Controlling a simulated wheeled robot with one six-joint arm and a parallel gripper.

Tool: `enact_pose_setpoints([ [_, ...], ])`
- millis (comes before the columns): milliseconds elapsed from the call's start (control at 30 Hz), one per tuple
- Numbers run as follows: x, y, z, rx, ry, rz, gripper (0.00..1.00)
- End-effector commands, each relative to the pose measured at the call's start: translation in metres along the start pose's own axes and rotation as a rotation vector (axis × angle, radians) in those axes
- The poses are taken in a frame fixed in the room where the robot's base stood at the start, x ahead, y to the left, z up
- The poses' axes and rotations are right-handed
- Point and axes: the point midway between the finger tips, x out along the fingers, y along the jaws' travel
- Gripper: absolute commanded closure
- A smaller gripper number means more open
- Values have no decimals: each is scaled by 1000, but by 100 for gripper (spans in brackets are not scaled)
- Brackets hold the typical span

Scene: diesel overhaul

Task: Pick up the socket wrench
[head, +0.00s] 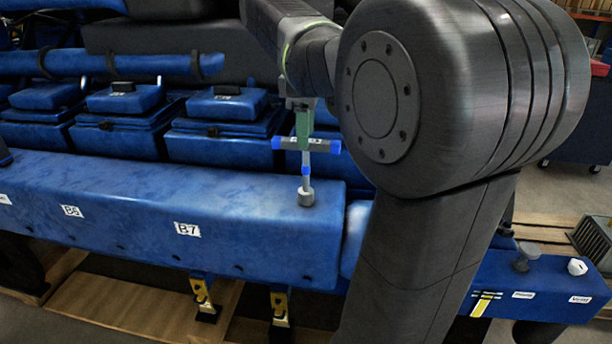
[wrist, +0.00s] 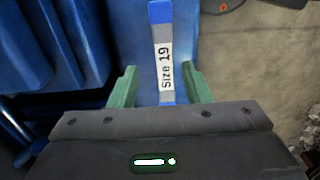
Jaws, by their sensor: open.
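The socket wrench (head: 306,184) stands upright on the blue engine block (head: 120,200), right of the B7 label. It has a grey T-bar with blue ends and a grey round socket at its foot. My gripper (head: 304,132) is above it, with its green fingers at the height of the T-bar. In the wrist view the wrench's bar (wrist: 165,60), marked "Size 19", runs between the two open green fingers (wrist: 160,88). A gap shows on each side of the bar. The bar's near end is hidden by the gripper body.
Blue boxed covers (head: 215,145) line the back of the engine, with a blue pipe (head: 120,65) above them. A lower blue ledge (head: 540,285) at the right carries a grey knob (head: 525,255) and a white fitting (head: 577,266). The block top left of the wrench is clear.

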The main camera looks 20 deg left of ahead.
Motion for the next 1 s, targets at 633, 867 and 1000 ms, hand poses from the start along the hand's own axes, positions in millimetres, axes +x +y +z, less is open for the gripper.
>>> enact_pose_setpoints([
  [633,60,-6,2,0,0,0,56],
  [867,61,-6,2,0,0,0,56],
  [1000,61,-6,2,0,0,0,84],
])
